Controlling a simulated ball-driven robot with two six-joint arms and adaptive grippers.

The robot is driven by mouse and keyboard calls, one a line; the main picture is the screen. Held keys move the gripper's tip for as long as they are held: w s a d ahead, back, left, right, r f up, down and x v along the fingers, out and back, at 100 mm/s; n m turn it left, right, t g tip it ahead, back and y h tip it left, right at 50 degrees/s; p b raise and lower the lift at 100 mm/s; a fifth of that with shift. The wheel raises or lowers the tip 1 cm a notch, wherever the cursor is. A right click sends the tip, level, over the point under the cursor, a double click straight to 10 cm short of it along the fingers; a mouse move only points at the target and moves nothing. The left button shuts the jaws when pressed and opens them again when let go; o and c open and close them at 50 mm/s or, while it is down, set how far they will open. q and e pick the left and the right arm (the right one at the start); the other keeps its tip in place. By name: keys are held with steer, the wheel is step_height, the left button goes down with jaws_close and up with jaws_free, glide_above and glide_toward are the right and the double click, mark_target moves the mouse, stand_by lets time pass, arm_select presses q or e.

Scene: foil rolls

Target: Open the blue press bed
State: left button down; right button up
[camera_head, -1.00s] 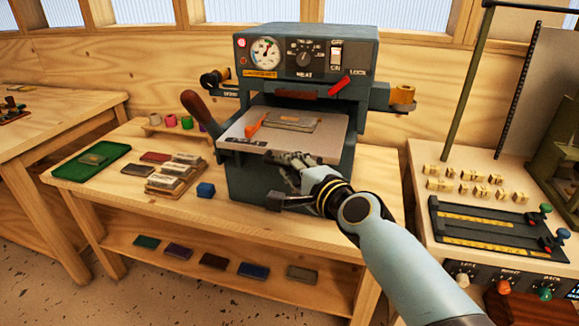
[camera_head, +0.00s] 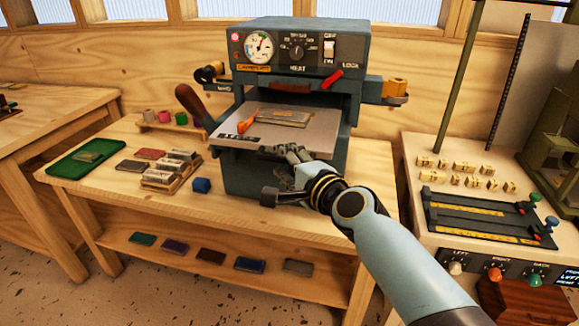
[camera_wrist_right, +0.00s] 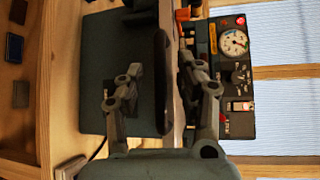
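The blue-grey press (camera_head: 250,175) stands on the wooden table, with a dial and knobs on its upper panel. Its pale bed (camera_head: 310,137) carries a grey plate (camera_head: 285,117) and an orange piece (camera_head: 246,125). A dark bar handle (camera_head: 269,197) sits low at the press front. My right gripper (camera_head: 285,170) is at the front, below the bed's edge. In the right wrist view its fingers (camera_wrist_right: 155,80) are spread, with a dark bar (camera_wrist_right: 162,85) between them; a gap shows on the left side. The wrist hides part of the handle. My left gripper is not in view.
A dark lever with a brown grip (camera_head: 190,100) sticks out left of the press. A bench with black rails (camera_head: 480,215) stands right.

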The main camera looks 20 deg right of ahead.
steer(key=v, duration=1.2)
steer(key=shift+f, duration=0.2)
